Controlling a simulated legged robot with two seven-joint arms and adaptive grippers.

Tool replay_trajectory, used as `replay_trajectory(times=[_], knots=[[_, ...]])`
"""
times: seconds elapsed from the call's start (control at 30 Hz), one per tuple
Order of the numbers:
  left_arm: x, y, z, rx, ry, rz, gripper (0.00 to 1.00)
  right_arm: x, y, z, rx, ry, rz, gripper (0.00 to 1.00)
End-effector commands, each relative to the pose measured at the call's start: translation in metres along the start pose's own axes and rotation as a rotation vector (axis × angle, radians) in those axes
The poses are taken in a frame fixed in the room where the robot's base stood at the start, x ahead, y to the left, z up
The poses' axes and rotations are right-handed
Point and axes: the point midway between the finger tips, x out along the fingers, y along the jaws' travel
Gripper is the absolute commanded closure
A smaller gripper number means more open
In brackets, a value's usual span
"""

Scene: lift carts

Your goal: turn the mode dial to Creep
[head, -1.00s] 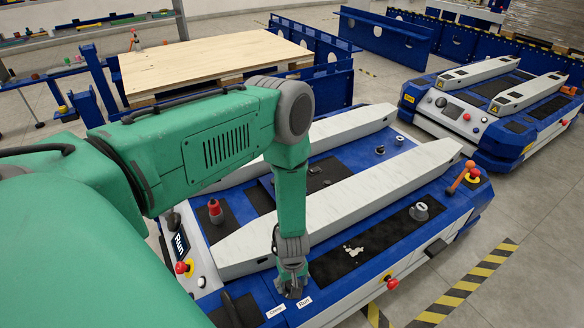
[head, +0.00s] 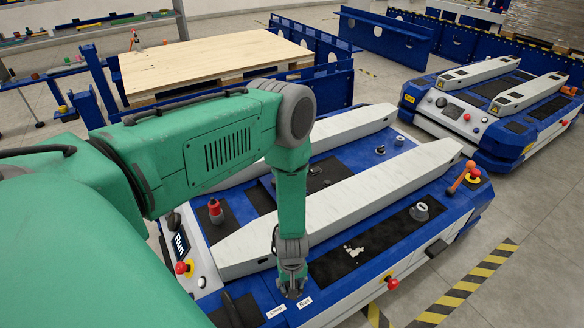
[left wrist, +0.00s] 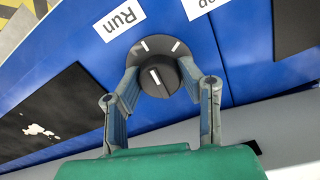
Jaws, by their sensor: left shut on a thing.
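The mode dial (left wrist: 157,78) is a black round knob on a grey plate with two white ticks, on the blue deck of the near lift cart (head: 372,208). Its white pointer line slants toward the tick on the Run label (left wrist: 120,18) side. The other label (left wrist: 205,8) is cut off in the left wrist view; it reads Creep (head: 275,312) in the head view. My left gripper (left wrist: 160,72) has its fingers on both sides of the knob, shut on it. In the head view the left gripper (head: 291,286) hides the dial. My right gripper is not in view.
The near cart's display (head: 180,242) reads Run. A red button (head: 182,267) sits below it, and another (head: 392,283) is on the cart's side. A second cart (head: 490,110) stands at the back right. A wooden pallet (head: 205,65) is behind.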

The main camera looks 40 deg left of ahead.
Motion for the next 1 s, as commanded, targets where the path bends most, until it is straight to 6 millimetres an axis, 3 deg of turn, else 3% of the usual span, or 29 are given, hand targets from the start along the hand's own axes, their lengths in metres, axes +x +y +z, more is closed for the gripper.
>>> replay_trajectory(times=[1.0], knots=[[-0.0006,0.0004,0.0004,0.842,0.000,0.001,0.96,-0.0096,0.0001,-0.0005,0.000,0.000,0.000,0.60]])
